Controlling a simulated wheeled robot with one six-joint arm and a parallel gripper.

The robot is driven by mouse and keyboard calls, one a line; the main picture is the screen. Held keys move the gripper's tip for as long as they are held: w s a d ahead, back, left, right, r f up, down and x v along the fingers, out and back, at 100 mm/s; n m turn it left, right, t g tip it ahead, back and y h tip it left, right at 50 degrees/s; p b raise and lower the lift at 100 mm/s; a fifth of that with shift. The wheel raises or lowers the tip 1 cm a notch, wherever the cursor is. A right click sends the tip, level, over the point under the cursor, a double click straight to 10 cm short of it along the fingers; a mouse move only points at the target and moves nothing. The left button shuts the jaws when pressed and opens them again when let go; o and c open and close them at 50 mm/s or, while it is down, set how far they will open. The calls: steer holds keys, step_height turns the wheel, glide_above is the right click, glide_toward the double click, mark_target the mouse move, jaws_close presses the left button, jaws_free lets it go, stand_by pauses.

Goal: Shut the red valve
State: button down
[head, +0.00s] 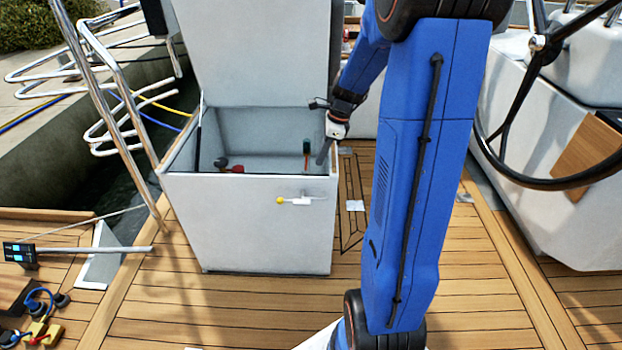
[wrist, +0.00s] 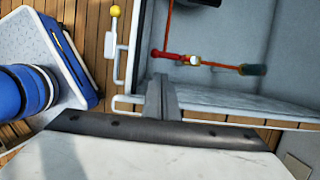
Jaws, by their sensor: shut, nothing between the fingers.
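A light grey locker (head: 262,225) stands with its lid up. Inside, in the head view, a red part (head: 237,169) shows low at the left, beside a dark round part. A dark green grip (head: 306,147) stands up at the right. I cannot tell which part is the valve's lever. My gripper (head: 321,158) is shut and empty over the locker's right side, its fingers (wrist: 160,82) apart from the red part.
The locker's front wall carries a white latch with a yellow knob (head: 281,200). The raised lid (head: 258,50) stands behind the opening. A steering wheel (head: 575,184) is at the right, a steel rail (head: 118,105) at the left.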

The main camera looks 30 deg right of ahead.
steer(key=x, duration=1)
steer(key=shift+a, duration=0.1)
stand_by(0.4)
steer(key=shift+a+m, duration=0.2)
steer(key=shift+m, duration=0.2)
